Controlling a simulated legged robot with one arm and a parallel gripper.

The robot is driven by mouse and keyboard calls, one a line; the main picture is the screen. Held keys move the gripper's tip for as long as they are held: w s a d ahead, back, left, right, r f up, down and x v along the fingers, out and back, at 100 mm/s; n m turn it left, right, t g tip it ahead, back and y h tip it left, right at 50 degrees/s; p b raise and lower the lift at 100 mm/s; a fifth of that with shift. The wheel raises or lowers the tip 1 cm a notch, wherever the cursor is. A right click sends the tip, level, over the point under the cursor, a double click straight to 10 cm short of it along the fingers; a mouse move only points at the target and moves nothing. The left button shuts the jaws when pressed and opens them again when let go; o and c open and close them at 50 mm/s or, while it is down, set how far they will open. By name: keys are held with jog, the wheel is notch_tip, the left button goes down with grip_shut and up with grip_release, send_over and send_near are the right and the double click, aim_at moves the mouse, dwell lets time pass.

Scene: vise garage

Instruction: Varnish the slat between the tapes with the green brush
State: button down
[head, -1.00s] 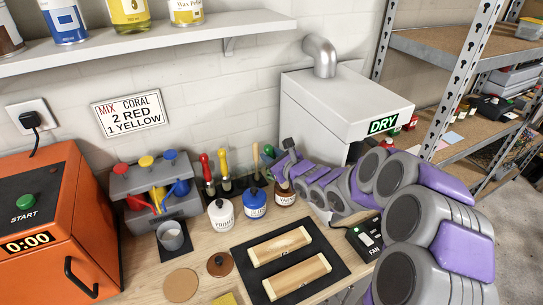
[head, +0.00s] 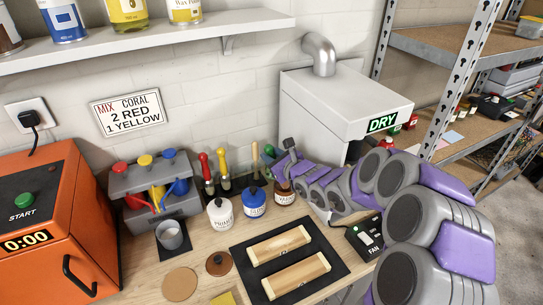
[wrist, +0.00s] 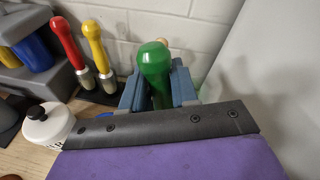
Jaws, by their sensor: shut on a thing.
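My gripper (head: 272,160) is at the back of the bench near the wall. It is shut on the green brush, whose green handle (wrist: 154,68) stands up between the fingers in the wrist view. The bristles are hidden. A brown-labelled jar (head: 285,197) stands just below my gripper; its top is partly covered by it. Two pale wooden slats, an upper one (head: 279,245) and a lower one (head: 296,276), lie on a black mat (head: 338,266). Their ends look lighter; I cannot clearly make out the tapes.
A red-handled brush (head: 206,168) and a yellow-handled brush (head: 223,165) stand left of my gripper. A white jar (head: 220,213) and a blue jar (head: 255,203) have knobbed lids. A brown lid (head: 219,263) lies left of the mat. A fan switch (head: 366,237) sits right.

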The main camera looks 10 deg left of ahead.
jog(key=shift+r+p, duration=1)
jog(key=shift+r, duration=2.5)
jog(key=shift+f, duration=0.1)
